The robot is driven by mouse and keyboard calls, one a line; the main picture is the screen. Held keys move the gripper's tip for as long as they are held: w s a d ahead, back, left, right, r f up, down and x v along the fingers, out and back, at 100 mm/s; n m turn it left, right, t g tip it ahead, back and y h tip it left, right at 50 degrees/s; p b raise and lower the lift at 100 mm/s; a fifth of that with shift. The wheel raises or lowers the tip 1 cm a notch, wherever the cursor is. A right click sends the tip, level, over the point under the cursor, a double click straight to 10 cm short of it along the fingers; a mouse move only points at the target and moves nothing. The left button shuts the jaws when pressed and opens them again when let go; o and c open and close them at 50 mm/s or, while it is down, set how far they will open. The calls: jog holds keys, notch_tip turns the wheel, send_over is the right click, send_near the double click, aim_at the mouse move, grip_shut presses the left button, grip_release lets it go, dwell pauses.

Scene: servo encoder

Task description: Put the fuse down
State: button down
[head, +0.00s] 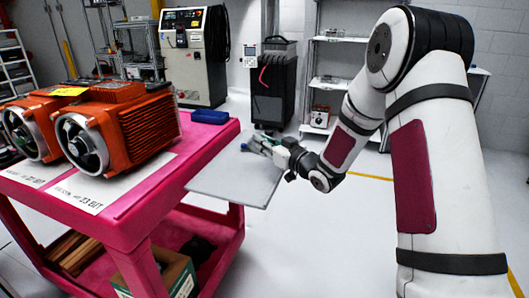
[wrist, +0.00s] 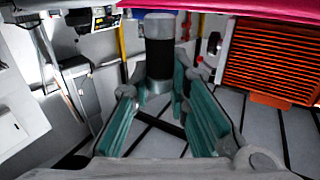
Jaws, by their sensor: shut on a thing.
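In the wrist view the fuse (wrist: 159,58), a dark cylinder with grey end caps, stands upright in the picture between the teal finger pads of my gripper (wrist: 160,92). The gripper is shut on its lower end. In the head view my gripper (head: 258,143) is above or beside the far part of a light grey panel (head: 230,182) at the cart's right side. I cannot tell its height over the panel. The fuse is too small to make out clearly there.
A pink cart (head: 147,214) carries two orange motors (head: 122,122), printed labels and a blue tray (head: 210,116). The motor's orange fins also show in the wrist view (wrist: 265,62). Cabinets and shelves stand behind. The grey panel's near part is bare.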

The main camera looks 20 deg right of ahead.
aim_at(265, 155)
jog(key=shift+w+d+f+b, duration=0.15)
jog(key=shift+f+b, duration=0.35)
jog(key=shift+f, duration=1.25)
jog(key=shift+f, duration=0.1)
jog(key=c, duration=1.5)
grip_release()
jog(key=shift+c, duration=0.2)
jog(key=p+v, duration=0.1)
jog(key=v, duration=1.1)
